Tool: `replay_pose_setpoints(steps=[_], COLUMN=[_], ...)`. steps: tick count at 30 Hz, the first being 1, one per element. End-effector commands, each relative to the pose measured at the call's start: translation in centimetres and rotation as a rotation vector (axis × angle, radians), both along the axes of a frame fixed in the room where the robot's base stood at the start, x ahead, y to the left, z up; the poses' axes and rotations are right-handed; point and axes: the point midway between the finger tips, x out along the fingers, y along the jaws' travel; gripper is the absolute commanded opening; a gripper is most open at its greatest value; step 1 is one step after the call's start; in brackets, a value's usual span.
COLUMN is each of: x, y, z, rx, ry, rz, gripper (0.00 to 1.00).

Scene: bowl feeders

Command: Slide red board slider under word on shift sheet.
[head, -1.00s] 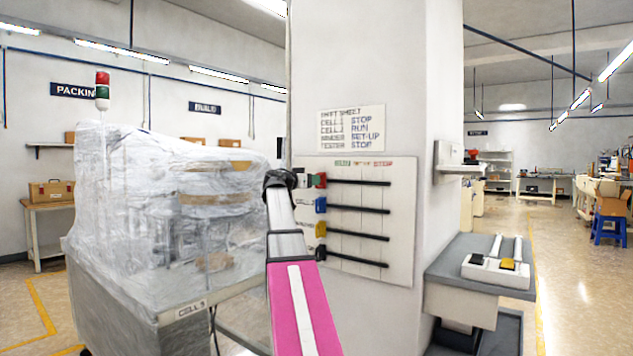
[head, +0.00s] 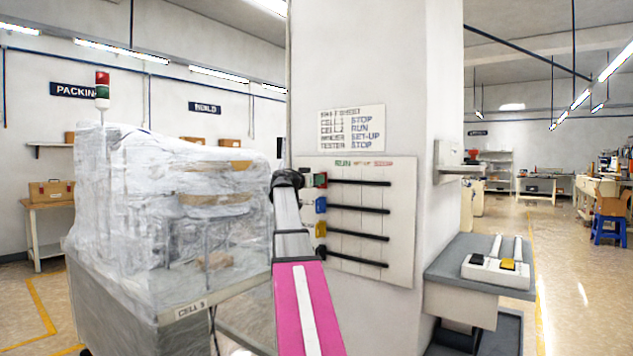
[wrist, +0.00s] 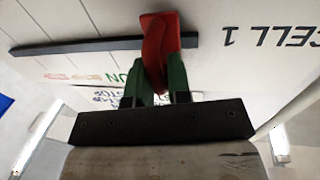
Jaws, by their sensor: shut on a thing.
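The white slider board (head: 372,225) is on the pillar in the head view. The red slider (head: 322,180) sits at the left end of the top slot (head: 362,183), near the green RUN heading. My gripper (wrist: 157,70) has green fingers shut on the red slider, which also shows in the wrist view (wrist: 153,40). There the board appears upside down, with "CELL 1" beside the slider and the empty slot running left. The shift sheet (head: 351,128) above the board reads STOP for CELL 1. My arm hides the board's row labels in the head view.
A blue slider (head: 321,205) and a yellow slider (head: 321,229) sit at the left ends of lower slots. A wrapped machine (head: 165,200) stands left of my arm. A grey ledge with a white box (head: 496,270) is at right of the pillar.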

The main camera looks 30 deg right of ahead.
Motion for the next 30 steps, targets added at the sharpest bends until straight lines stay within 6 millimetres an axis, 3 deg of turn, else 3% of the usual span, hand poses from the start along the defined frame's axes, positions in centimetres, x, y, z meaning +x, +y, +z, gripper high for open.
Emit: replay_pose_setpoints(steps=[8, 21, 30], x=[-5.6, -18.0, -22.8], y=[-1.9, -7.0, -9.1], z=[-0.2, -0.3, -0.2], rx=[0.001, 0.004, 0.005], ry=[-0.003, -0.004, -0.003], rz=[-0.011, -0.013, -0.009], gripper=[0.0, 0.0, 0.0])
